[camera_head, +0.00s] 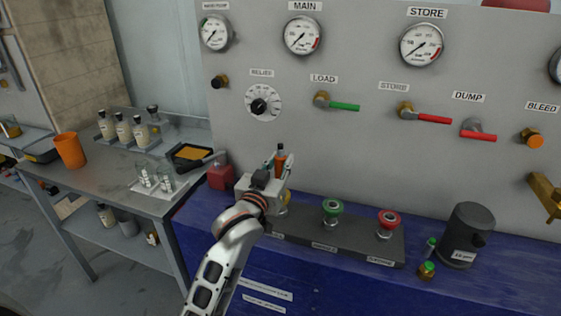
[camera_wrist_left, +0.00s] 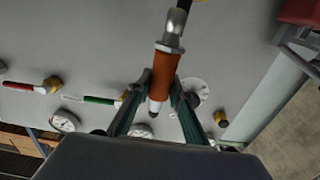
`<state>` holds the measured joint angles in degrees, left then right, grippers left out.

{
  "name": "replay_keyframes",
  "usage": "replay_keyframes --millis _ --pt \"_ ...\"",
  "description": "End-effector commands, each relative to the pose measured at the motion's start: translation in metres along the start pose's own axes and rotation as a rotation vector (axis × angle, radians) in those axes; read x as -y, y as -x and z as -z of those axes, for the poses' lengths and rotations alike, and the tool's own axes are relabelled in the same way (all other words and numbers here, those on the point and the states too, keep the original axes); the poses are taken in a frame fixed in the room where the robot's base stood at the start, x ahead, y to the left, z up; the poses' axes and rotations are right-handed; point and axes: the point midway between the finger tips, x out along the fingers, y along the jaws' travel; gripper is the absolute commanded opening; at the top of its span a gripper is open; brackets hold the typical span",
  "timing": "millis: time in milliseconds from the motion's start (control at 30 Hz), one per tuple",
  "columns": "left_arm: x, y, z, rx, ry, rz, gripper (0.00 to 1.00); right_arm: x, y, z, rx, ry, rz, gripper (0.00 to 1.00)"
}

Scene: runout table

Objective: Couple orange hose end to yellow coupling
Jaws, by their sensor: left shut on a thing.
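My left gripper (camera_head: 283,172) is shut on the orange hose end (camera_head: 281,160), which stands roughly upright above the left part of the dark coupling block (camera_head: 360,240). In the left wrist view the orange sleeve (camera_wrist_left: 164,75) sits between the two fingers (camera_wrist_left: 157,100), with a grey metal part (camera_wrist_left: 173,28) beyond it. The yellow coupling (camera_head: 285,198) shows only as a small yellowish patch beside my gripper, mostly hidden by it. I cannot tell whether the hose end touches it. My right gripper is not in view.
A green-topped coupling (camera_head: 332,207) and a red-topped coupling (camera_head: 389,217) stand to the right on the block. A dark jug (camera_head: 467,232) stands further right. The gauge panel (camera_head: 360,150) rises behind.

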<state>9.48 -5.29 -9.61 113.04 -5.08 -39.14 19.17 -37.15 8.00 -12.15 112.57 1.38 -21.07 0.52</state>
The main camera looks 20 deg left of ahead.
Motion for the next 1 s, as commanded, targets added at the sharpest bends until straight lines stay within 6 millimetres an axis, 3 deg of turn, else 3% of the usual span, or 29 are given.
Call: replay_keyframes --millis 1000 --pt "-0.0003 0.0 0.0008 -0.002 0.001 0.0 0.0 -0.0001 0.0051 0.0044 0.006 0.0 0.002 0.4"
